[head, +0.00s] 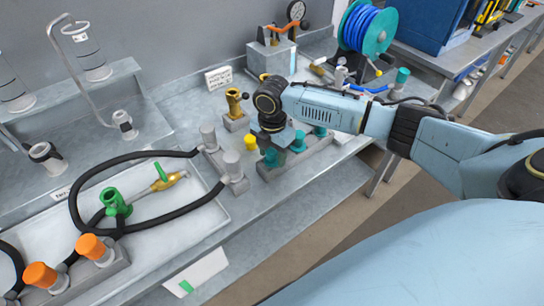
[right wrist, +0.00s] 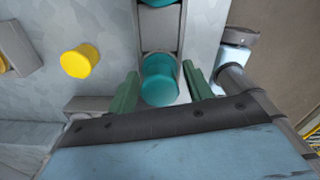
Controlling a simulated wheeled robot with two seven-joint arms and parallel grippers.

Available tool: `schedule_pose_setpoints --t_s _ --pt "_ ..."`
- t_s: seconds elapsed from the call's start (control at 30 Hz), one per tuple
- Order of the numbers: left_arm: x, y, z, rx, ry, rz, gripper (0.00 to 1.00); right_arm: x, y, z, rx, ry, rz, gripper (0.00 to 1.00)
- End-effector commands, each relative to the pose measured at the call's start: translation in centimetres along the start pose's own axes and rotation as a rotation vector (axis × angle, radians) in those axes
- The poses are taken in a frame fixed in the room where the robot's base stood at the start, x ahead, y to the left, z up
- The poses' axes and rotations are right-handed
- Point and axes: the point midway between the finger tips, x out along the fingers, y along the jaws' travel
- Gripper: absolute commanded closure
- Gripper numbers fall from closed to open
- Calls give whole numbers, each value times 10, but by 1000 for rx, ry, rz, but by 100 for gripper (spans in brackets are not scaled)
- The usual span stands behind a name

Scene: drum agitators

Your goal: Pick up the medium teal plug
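Several teal plugs stand in a grey block (head: 314,152) below my right arm in the head view. One teal plug (head: 271,158) is at the block's left end, with others (head: 298,143) to its right. My right gripper (head: 272,143) points down over the block's left part, its fingertips mostly hidden there. In the right wrist view its green fingers (right wrist: 160,92) are apart, one on each side of a teal plug (right wrist: 160,78), with narrow gaps. A second teal plug (right wrist: 158,3) is cut off at the top edge. I cannot tell the plugs' sizes apart. My left gripper is out of view.
A yellow plug (head: 250,143) stands left of the teal block and also shows in the right wrist view (right wrist: 79,61). A hose reel (head: 368,28) stands behind.

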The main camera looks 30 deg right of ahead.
Motion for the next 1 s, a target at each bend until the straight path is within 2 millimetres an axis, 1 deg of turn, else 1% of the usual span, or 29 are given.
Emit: schedule_pose_setpoints --t_s 0.03,0.23,0.43,0.53,0.67,0.8,0.9,1.0 --pt "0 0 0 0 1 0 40 0 0 0 0 0 0 57" --pt "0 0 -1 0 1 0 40 0 0 0 0 0 0 83" --pt "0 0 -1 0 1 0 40 -1 0 0 0 0 1 83" --pt "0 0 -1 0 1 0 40 -6 1 1 0 0 3 83" --pt "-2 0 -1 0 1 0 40 -27 1 1 0 -1 6 83" --pt "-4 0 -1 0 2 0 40 -56 1 1 0 -1 6 83" --pt "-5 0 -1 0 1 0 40 -75 1 0 -1 0 4 83" --pt "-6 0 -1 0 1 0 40 -89 1 0 1 0 4 83"
